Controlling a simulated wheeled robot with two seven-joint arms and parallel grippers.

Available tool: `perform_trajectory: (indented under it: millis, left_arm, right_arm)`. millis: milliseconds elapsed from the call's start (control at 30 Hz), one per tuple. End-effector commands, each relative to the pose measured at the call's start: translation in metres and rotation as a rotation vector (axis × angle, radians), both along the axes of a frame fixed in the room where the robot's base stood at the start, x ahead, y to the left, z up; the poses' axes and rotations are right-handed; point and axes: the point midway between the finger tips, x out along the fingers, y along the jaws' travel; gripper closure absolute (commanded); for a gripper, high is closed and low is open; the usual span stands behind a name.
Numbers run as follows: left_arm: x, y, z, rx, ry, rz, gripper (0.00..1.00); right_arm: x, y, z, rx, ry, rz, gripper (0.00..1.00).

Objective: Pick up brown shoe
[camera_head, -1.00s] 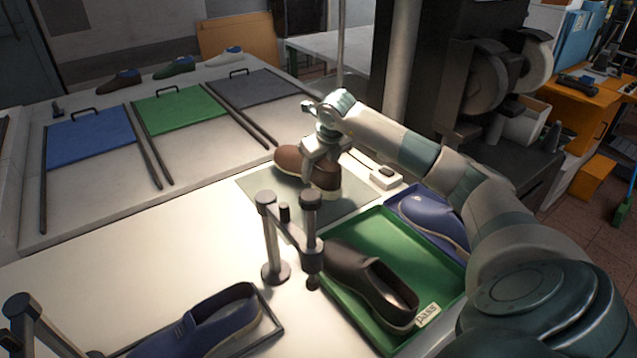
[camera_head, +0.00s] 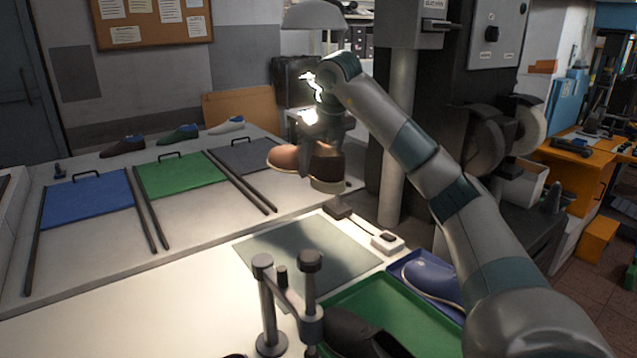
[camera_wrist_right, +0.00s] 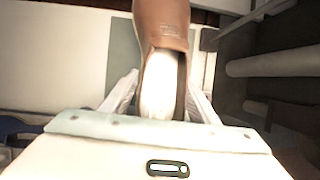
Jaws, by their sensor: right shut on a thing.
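The brown shoe (camera_head: 287,158) hangs in the air in the head view, above the far edge of the grey-green mat (camera_head: 300,250). My right gripper (camera_head: 322,150) is shut on it from above. In the right wrist view the brown shoe (camera_wrist_right: 163,25) runs up from between the two fingers of my right gripper (camera_wrist_right: 160,98), with its bright opening between them. The shoe is clear of the mat. My left gripper is not in view.
A metal stand (camera_head: 268,310) rises beside the mat. Blue (camera_head: 85,200), green (camera_head: 180,173) and grey panels lie behind. A dark machine with wheels stands at right.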

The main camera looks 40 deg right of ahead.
Motion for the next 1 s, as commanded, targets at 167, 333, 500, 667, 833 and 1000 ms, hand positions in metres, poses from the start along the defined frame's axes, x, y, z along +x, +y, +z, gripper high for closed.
perform_trajectory:
  millis: [167,333,500,667,833,1000]
  left_arm:
    - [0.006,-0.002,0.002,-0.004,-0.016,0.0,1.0]
    - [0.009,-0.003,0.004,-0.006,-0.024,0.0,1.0]
    - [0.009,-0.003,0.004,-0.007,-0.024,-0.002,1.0]
    - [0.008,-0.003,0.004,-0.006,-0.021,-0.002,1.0]
    - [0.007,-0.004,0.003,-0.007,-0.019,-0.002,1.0]
    - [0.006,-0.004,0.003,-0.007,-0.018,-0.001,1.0]
  right_arm:
    - [0.0,0.0,0.015,0.001,-0.003,0.001,0.8]
    - [0.0,0.0,0.02,0.0,-0.001,0.0,0.8]
    - [0.0,0.0,0.02,0.0,-0.001,0.0,0.8]
    - [0.0,0.0,0.02,0.001,-0.001,0.0,0.8]
    - [0.0,0.0,0.02,0.0,-0.002,0.0,0.8]
    - [-0.001,0.003,0.017,-0.001,-0.002,0.003,0.8]
